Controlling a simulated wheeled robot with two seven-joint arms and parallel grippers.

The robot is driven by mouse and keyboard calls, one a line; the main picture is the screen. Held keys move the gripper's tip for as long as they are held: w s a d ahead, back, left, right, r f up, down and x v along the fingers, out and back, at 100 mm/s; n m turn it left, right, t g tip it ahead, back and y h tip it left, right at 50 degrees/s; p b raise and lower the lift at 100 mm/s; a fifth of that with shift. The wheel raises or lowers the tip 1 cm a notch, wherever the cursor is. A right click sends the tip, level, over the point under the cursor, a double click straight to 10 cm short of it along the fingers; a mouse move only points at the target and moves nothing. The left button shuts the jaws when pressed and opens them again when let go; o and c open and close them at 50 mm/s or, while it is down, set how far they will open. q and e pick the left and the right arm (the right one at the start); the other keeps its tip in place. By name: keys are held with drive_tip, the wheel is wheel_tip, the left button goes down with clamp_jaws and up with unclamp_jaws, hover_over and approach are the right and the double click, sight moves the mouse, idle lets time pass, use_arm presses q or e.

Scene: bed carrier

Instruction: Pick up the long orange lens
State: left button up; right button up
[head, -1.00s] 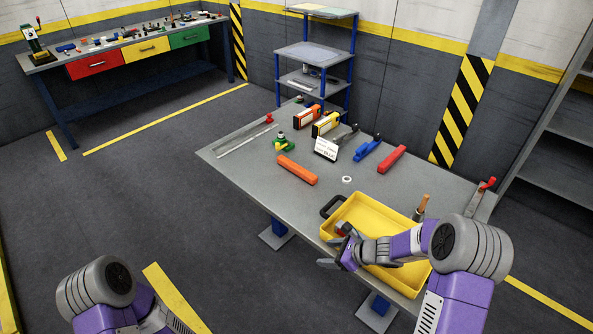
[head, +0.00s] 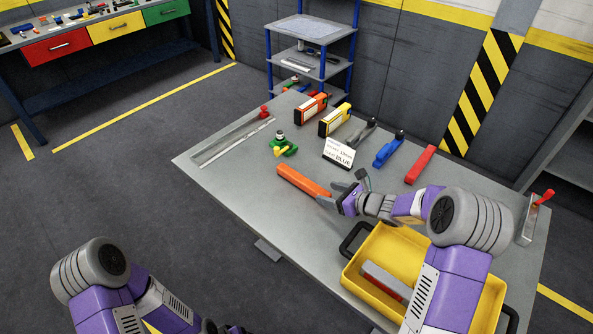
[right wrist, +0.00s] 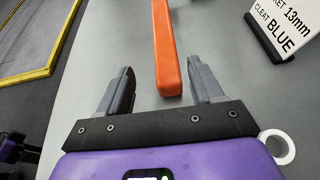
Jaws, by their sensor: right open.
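The long orange lens (head: 303,182) is an orange bar lying flat on the grey table, left of my right gripper (head: 345,192). In the right wrist view the orange lens (right wrist: 165,45) runs away from the camera, its near end between the fingertips. My right gripper (right wrist: 160,82) is open and empty, with a finger on either side of that end and gaps showing on both sides. Height above the lens is hard to judge. My left arm is at the lower left of the head view; only dark parts of its gripper (head: 218,328) show at the bottom edge.
A yellow tray (head: 358,282) with a grey-and-red piece stands below my right forearm. A white sign (head: 339,153), a red bar (head: 420,165), a blue tool (head: 388,150) and a green part (head: 283,146) stand around the lens. A white ring (right wrist: 277,146) lies nearby.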

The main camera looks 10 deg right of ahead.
sight(310, 184)
drive_tip(key=shift+w, duration=0.5)
drive_tip(key=shift+w+a+f, duration=0.1)
drive_tip(key=shift+w+a, duration=0.1)
drive_tip(key=shift+w, duration=0.05)
drive_tip(key=shift+b+x, duration=0.4)
drive_tip(key=shift+x, duration=0.4)
drive_tip(key=b+x, duration=0.1)
drive_tip(key=x, duration=0.3)
drive_tip(key=shift+w+a, duration=0.15)
drive_tip(key=shift+w, duration=0.25)
use_arm(q)
drive_tip(key=shift+w+f, duration=0.25)
drive_tip(key=shift+f, duration=0.7)
use_arm(e)
drive_tip(key=c, duration=1.1)
